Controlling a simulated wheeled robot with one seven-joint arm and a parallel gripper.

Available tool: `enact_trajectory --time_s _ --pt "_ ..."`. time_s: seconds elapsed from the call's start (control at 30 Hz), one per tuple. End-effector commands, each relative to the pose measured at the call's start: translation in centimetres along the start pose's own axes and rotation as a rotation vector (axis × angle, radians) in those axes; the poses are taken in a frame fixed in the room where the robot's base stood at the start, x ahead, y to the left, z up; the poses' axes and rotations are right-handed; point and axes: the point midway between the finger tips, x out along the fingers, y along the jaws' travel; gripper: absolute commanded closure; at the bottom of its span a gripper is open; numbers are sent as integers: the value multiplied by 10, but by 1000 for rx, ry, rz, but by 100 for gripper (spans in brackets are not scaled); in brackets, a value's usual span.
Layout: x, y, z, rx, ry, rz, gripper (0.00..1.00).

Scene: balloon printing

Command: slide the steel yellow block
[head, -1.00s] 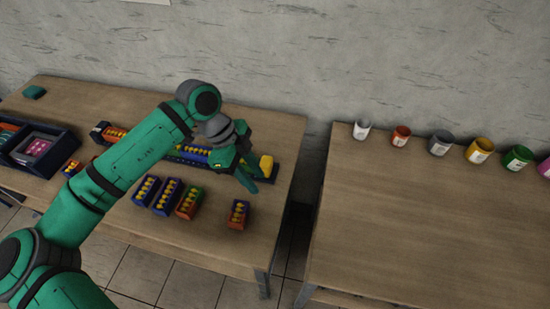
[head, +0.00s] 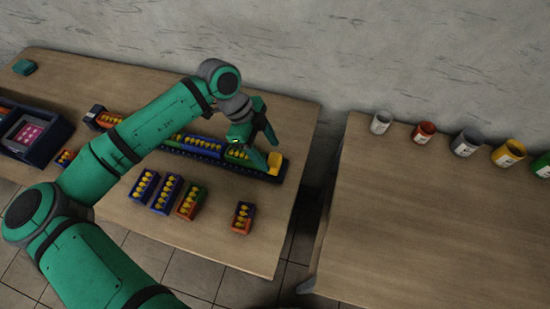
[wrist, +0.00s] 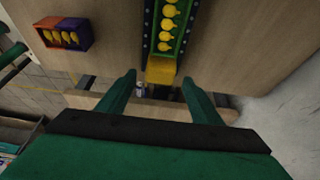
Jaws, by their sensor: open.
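The yellow block (head: 275,162) sits at the right end of a long dark rail (head: 205,157) on the left table. In the wrist view the yellow block (wrist: 161,70) shows at the end of the rail, up ahead between my two fingers. My gripper (head: 265,142) is open and empty, close to the block, with its fingers apart. In the wrist view my gripper (wrist: 158,90) has one finger on each side of the block's line. I cannot tell whether a finger touches the block. A green tray of yellow balloons (wrist: 167,30) lies in the rail beside the block.
Several small trays of yellow balloons, such as an orange and blue one (head: 242,217), stand in front of the rail. A dark box with a pink panel (head: 28,133) is at the left. Paint cans (head: 468,141) line the right table (head: 420,220); a gap separates the tables.

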Motion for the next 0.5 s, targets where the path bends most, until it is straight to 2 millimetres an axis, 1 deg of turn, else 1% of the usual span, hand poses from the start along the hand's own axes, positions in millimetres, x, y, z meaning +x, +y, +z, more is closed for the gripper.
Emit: enact_trajectory --time_s 0.03,0.1,0.2,0.33,0.5 --pt "9 0 0 0 0 3 41" --pt "20 0 -1 1 -1 3 41" --pt "34 0 -2 3 -1 3 41" --pt "46 -1 -3 5 0 4 41" --pt "51 -1 -3 6 0 2 41"
